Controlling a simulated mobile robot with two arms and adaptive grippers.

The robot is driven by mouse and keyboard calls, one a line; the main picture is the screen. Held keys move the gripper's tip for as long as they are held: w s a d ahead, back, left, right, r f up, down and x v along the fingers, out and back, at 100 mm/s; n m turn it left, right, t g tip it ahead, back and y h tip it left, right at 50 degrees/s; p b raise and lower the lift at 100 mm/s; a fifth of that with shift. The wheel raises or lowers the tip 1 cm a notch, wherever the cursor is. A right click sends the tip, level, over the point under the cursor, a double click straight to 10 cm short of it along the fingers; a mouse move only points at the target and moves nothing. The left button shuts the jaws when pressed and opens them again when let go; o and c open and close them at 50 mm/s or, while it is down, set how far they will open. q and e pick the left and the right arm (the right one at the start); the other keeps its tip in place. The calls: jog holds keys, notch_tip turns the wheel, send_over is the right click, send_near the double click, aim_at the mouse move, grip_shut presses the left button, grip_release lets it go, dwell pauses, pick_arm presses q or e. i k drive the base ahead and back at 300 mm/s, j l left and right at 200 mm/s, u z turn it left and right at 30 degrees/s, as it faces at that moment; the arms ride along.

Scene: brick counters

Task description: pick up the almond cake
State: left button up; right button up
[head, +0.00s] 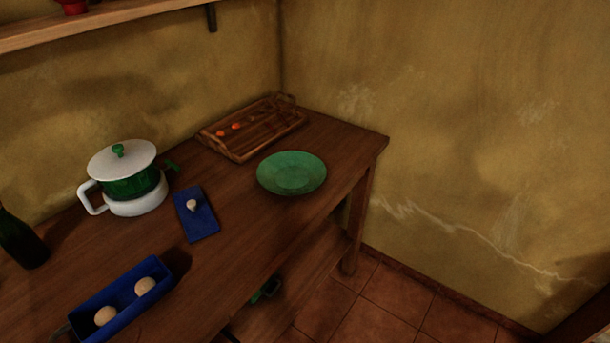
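I cannot tell for certain which thing is the almond cake. Two round beige pieces, a nearer one (106,316) and a farther one (145,286), lie in a long blue tray (123,284) at the front left of the wooden table in the head view. A small pale lump (192,205) sits on a flat blue board (204,223) farther back. Small orange pieces (221,133) lie in a slatted wooden tray (241,154) at the back. Neither of my grippers shows in the head view.
A green plate (291,173) sits near the table's right side, apparently empty. A white and green lidded pot (134,187) stands at the left, with a dark bottle (20,240) at the left edge. A dark green item (266,289) is below the tabletop. The front middle tabletop is clear.

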aim_at(143, 285)
jog(key=u, duration=1.15)
